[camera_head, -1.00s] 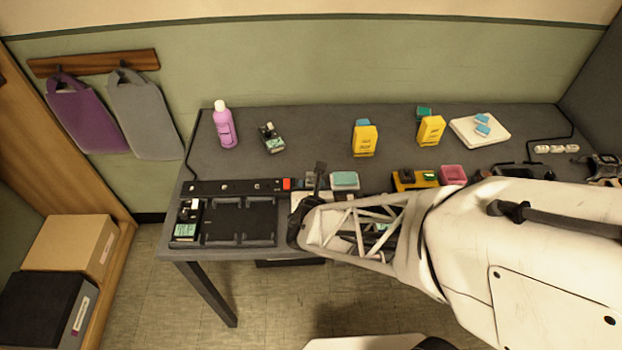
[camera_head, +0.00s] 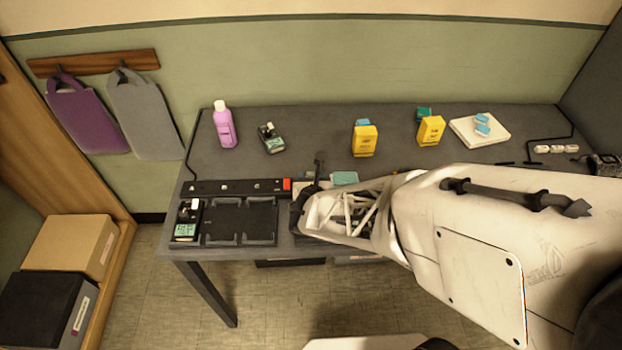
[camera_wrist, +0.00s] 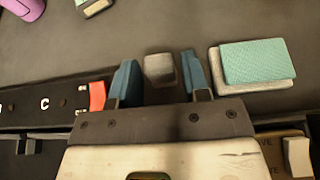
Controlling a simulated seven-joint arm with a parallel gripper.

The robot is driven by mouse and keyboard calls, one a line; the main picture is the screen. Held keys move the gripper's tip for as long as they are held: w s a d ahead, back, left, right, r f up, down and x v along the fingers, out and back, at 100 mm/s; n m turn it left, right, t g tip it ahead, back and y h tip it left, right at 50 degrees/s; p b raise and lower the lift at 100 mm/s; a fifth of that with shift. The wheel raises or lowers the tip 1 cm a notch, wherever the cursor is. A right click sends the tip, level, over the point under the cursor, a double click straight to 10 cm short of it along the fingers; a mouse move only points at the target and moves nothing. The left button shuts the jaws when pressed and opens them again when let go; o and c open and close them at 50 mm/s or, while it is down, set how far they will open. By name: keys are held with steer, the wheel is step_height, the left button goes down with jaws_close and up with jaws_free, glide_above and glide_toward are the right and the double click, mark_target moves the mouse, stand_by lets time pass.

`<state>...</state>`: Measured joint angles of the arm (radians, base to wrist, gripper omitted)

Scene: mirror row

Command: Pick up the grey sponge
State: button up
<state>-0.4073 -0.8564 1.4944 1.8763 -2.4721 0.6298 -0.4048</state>
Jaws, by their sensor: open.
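The grey sponge (camera_wrist: 160,70) is a small pale grey block lying on the dark bench in the wrist view. My gripper (camera_wrist: 160,57) is open, with one blue finger on each side of the sponge. A narrow gap shows between the sponge and each finger, so it is not clasped. In the head view my gripper (camera_head: 311,186) is over the front part of the bench, right of the red switch. My arm hides much of the area there, and I cannot make out the grey sponge in that view.
A teal-topped pad (camera_wrist: 255,62) lies close to the right finger. A black strip with a red switch (camera_wrist: 97,96) is close on the left. A black tray (camera_head: 240,222) sits at front left. A purple bottle (camera_head: 225,128) and yellow packs (camera_head: 365,141) stand farther back.

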steer(key=shift+c, duration=0.3)
steer(key=c, duration=0.6)
steer(key=shift+r, duration=0.1)
steer(key=shift+r, duration=4.95)
